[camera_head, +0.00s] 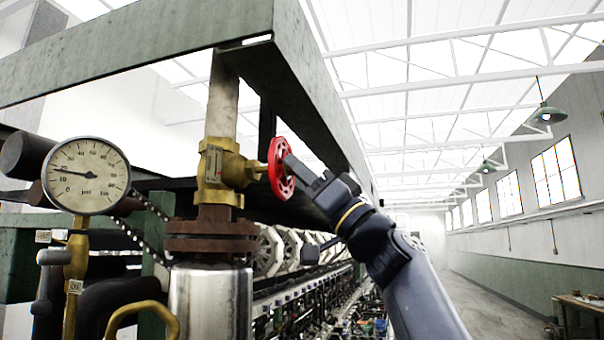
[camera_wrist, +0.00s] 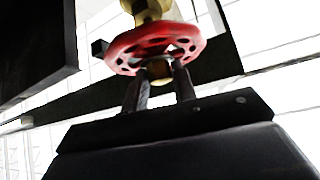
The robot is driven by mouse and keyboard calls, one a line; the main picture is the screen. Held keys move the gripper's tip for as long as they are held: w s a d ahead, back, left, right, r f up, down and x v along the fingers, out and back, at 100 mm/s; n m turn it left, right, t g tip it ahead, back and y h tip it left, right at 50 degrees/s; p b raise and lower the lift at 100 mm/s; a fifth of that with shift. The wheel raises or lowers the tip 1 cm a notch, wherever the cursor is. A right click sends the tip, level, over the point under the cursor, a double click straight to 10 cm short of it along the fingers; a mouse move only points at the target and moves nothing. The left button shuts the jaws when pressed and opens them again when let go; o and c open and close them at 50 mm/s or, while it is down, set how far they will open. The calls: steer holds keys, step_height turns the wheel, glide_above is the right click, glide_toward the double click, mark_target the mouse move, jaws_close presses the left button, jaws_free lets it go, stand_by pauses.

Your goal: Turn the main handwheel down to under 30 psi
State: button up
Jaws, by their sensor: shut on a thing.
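The red handwheel (camera_head: 281,167) sits on the right side of a brass valve (camera_head: 221,172) on the vertical pipe. My gripper (camera_head: 303,173) reaches it from the right and is shut on it. In the wrist view, the two fingers of my gripper (camera_wrist: 160,90) meet the near face of the red handwheel (camera_wrist: 128,50), one on each side of its brass hub. The fingertips are partly hidden by the wheel. The round white psi gauge (camera_head: 87,190) is at the left. Its needle points left, close to the 20 mark; the exact reading is hard to tell.
A green steel beam frame (camera_head: 130,62) runs above the valve and back along the right side. A steel cylinder (camera_head: 210,305) and rusty flange (camera_head: 210,243) stand below. Rows of machinery recede behind.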

steer(key=shift+s+m+t+h, duration=0.1)
steer(key=shift+m+t+h, duration=0.8)
steer(key=shift+m, duration=0.45)
steer(key=shift+s+m+t+h, duration=0.1)
steer(key=shift+m+t+h, duration=0.8)
steer(key=shift+m, duration=0.45)
steer(key=shift+w, duration=0.1)
steer(key=o, duration=0.9)
steer(key=shift+o, duration=0.2)
steer(key=b+v, duration=0.7)
steer(key=v, duration=0.3)
steer(key=shift+s+d+b, duration=0.25)
steer(key=shift+s+b, duration=0.05)
steer(key=shift+s, duration=0.05)
